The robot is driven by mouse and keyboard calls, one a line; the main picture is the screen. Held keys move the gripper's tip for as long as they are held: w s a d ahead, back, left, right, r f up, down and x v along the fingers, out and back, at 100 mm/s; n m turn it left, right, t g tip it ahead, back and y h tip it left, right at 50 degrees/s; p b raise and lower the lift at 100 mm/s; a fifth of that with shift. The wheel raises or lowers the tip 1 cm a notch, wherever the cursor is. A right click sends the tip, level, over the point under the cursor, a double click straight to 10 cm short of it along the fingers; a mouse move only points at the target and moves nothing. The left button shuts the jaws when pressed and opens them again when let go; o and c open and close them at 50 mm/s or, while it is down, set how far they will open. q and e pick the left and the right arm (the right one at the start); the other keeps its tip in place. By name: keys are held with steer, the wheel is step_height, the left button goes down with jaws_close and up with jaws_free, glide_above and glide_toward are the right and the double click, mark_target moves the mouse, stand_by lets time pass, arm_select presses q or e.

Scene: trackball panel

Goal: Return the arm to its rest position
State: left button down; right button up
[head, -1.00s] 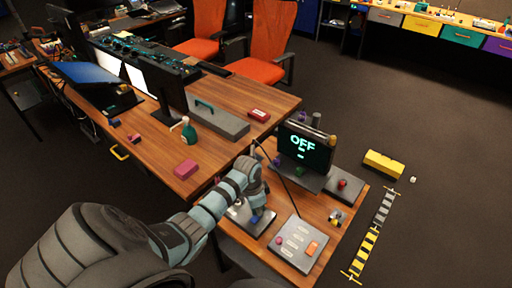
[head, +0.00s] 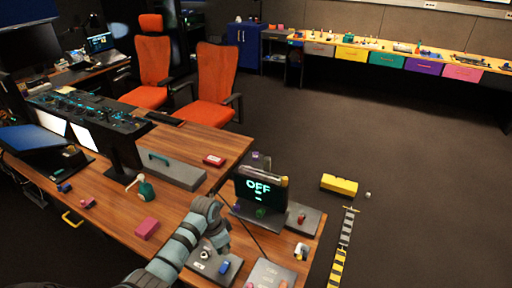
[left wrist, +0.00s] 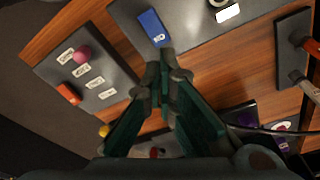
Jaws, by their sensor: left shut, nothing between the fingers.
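My left gripper (head: 222,250) is shut and empty, with its arm coming in from the lower left in the head view. It is just above a grey plate (head: 202,266) bearing a blue block (head: 224,267). In the left wrist view the closed fingertips (left wrist: 165,58) appear just below the blue block (left wrist: 153,27); whether they touch it I cannot tell. A grey panel (head: 265,273) with a pink ball (left wrist: 82,54), white labels and an orange switch (left wrist: 68,94) lies beside them, partly cut off in the head view. My right gripper is out of view.
Open floor lies to the right, with a yellow block (head: 339,185).

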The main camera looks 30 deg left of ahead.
arm_select(q)
steer(key=shift+n, duration=0.3)
steer(key=s+d, duration=0.1)
steer(key=s, duration=0.2)
steer(key=s+d+f, duration=0.1)
steer(key=shift+s+d+f, duration=0.1)
steer(key=shift+s+d, duration=0.2)
steer(key=s+d+r+n+t+y, duration=0.1)
steer(key=s+d+r+n, duration=0.2)
steer(key=s, duration=0.5)
steer(key=s+d+r+n+t+y, duration=0.1)
steer(key=s+d+r, duration=0.1)
steer(key=s+r, duration=0.5)
steer(key=s+a+f+g+b, duration=0.1)
steer(key=s+f+b, duration=0.1)
steer(key=f, duration=1.1)
steer(key=s+a+f+b, duration=0.1)
steer(key=s+f+b, duration=0.1)
steer(key=f, duration=1.2)
steer(key=s+f+g+b, duration=0.1)
steer(key=s+f, duration=1.1)
steer(key=s, duration=0.1)
steer(key=shift+s+f+n+b, duration=0.15)
steer(key=shift+f+n+b, duration=0.25)
